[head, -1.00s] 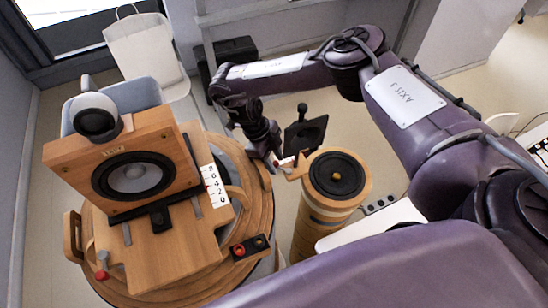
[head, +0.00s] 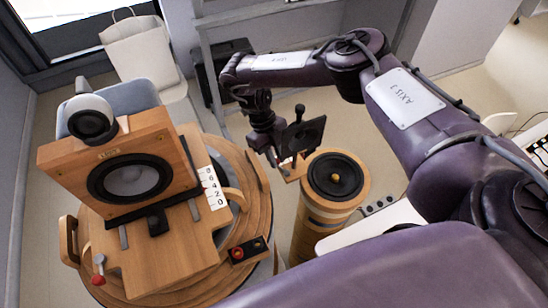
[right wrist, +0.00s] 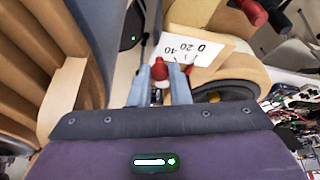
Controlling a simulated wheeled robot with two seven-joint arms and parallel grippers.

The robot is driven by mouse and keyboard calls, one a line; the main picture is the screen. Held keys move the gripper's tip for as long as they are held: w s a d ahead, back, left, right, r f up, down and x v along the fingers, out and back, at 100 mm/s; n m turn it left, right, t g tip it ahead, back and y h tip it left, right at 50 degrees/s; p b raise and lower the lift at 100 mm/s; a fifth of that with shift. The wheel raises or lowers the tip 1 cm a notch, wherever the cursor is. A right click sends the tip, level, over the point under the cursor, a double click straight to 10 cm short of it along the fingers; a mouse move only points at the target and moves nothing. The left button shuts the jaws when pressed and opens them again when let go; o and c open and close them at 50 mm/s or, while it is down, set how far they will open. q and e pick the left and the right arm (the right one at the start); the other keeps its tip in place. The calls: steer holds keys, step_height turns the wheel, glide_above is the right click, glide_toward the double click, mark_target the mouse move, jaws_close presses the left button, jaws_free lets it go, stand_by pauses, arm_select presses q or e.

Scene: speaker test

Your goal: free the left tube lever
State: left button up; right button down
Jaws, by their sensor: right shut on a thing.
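A wooden tube (head: 318,215) with a black round speaker on top stands at the right of the turntable. A small lever with a red knob (right wrist: 160,70) and pale shaft is at its left side, by a white scale plate (right wrist: 190,46) marked 0, 20, 40. My right gripper (head: 281,163) is beside the tube top in the head view. In the right wrist view, its grey fingers (right wrist: 162,82) are shut on the lever, just below the red knob. The fingers partly hide the shaft. My left gripper is not in view.
A wooden speaker cabinet (head: 175,165) stands on the round wooden turntable (head: 259,200) at left. Another red-knobbed lever (head: 98,268) is at the turntable's front left. A black button box (head: 249,248) and a black square plate (head: 303,135) are close to the tube.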

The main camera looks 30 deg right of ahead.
steer(key=c, duration=1.4)
jaws_free()
steer(key=shift+o, duration=0.2)
steer(key=b+v, duration=0.1)
steer(key=v, duration=0.7)
steer(key=shift+b, duration=0.35)
steer(key=shift+a+f, duration=0.1)
